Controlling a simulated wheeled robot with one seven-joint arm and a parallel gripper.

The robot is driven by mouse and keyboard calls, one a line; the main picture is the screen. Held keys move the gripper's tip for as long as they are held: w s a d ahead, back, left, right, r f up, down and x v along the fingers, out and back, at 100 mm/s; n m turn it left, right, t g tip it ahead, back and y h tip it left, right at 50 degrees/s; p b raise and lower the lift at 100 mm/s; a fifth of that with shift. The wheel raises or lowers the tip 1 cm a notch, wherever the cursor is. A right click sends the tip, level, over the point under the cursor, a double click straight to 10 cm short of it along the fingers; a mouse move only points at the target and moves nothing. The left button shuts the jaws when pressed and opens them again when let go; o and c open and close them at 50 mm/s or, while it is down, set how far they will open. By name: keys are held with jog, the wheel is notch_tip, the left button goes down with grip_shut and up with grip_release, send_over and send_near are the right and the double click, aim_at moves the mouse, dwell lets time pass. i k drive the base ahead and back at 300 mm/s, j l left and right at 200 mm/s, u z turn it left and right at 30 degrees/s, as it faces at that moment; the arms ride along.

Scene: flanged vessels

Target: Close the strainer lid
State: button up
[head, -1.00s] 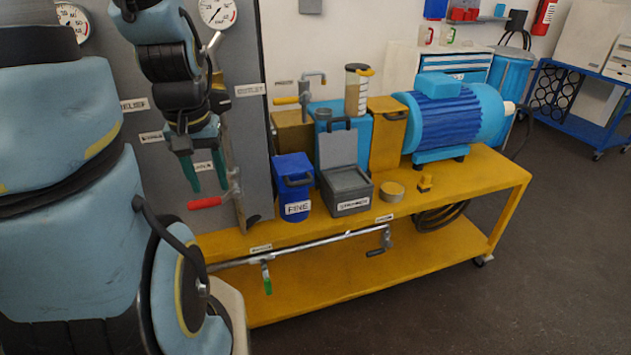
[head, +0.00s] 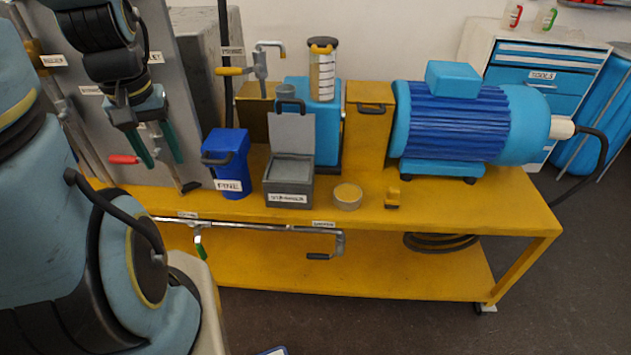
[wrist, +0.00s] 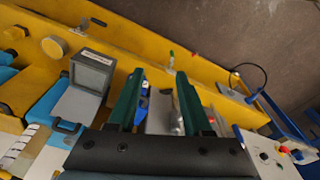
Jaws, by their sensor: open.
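The strainer (head: 288,180) is a grey labelled box on the yellow bench, between the blue FINE container and a round tin. Its grey lid (head: 291,132) stands raised at the back edge, with a dark handle on top, so the box is open. In the wrist view the strainer box (wrist: 92,70) and its raised lid (wrist: 78,106) lie left of my fingers. My gripper (head: 164,166) is open and empty, with green fingers, left of the strainer and apart from it. In the wrist view the gap between my fingertips (wrist: 160,75) holds nothing.
The blue FINE container (head: 229,165) stands between my gripper and the strainer. A round tin (head: 348,195) and a small yellow block (head: 392,197) sit to the right. A large blue motor (head: 455,120) fills the bench's right side. A grey panel stands at left.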

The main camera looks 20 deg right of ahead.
aim_at(289, 133)
jog(key=k+l, duration=0.15)
jog(key=l, duration=0.2)
jog(key=k+l, duration=0.2)
jog(key=l, duration=0.2)
jog(key=k+l, duration=0.15)
jog(key=l, duration=0.2)
jog(key=k+l, duration=0.2)
jog(key=l, duration=0.2)
jog(key=k+l+u, duration=0.1)
jog(key=l, duration=0.25)
jog(key=k+l, duration=0.25)
jog(key=l, duration=0.15)
jog(key=i+l+u, duration=0.15)
jog(key=u, duration=0.15)
jog(key=i+u, duration=0.35)
jog(key=i, duration=0.15)
jog(key=i+l+u, duration=0.2)
jog(key=i+u, duration=0.2)
jog(key=i, duration=0.1)
